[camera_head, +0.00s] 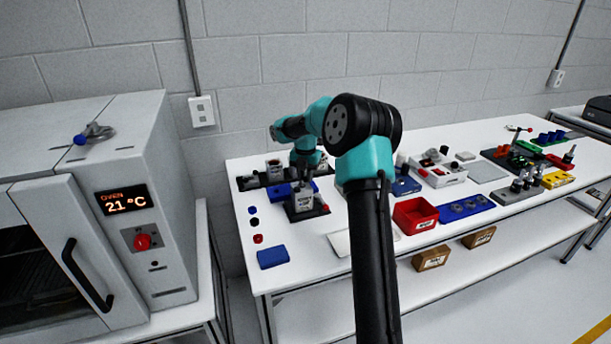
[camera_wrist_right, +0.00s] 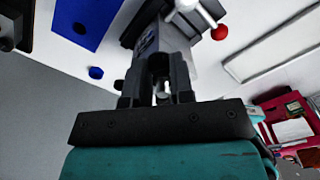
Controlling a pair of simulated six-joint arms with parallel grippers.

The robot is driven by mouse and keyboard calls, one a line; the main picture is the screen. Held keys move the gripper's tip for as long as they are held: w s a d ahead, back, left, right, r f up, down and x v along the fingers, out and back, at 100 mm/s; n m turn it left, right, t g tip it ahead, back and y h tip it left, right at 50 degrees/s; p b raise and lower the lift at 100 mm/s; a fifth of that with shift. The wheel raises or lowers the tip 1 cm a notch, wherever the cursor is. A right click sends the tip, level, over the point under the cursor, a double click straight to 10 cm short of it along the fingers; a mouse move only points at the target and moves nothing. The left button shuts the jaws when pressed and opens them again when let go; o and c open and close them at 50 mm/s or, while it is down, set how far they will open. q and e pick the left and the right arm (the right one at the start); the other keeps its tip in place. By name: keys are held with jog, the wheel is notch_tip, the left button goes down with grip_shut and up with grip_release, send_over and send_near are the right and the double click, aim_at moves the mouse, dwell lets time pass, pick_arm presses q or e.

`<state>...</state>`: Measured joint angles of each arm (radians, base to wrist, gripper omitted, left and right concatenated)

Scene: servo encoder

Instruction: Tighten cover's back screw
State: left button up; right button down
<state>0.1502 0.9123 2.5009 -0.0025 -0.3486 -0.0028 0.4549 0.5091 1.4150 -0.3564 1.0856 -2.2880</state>
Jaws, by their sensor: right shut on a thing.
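My right arm reaches over the white table, and its dark gripper (camera_head: 305,174) points down over a grey unit (camera_head: 303,203) on a dark base. The unit's cover and back screw are too small to make out. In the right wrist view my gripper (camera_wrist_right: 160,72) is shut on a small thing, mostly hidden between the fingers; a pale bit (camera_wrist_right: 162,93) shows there. The fingertips are at or very close to the grey unit (camera_wrist_right: 182,62); I cannot tell whether they touch. A lever with a red knob (camera_wrist_right: 219,32) stands beside it. My left gripper is not in view.
A blue plate (camera_head: 291,190) lies by the unit. A blue box (camera_head: 272,257) and small round parts sit at the table's left edge. A red bin (camera_head: 415,215) and a blue holder (camera_head: 465,208) stand to the right. An oven (camera_head: 95,215) stands left.

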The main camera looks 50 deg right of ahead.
aim_at(305, 178)
jog(key=shift+m, duration=2)
jog(key=c, duration=1)
grip_release()
jog(key=shift+o, duration=0.2)
notch_tip(305, 178, up, 17)
jog(key=shift+r, duration=0.2)
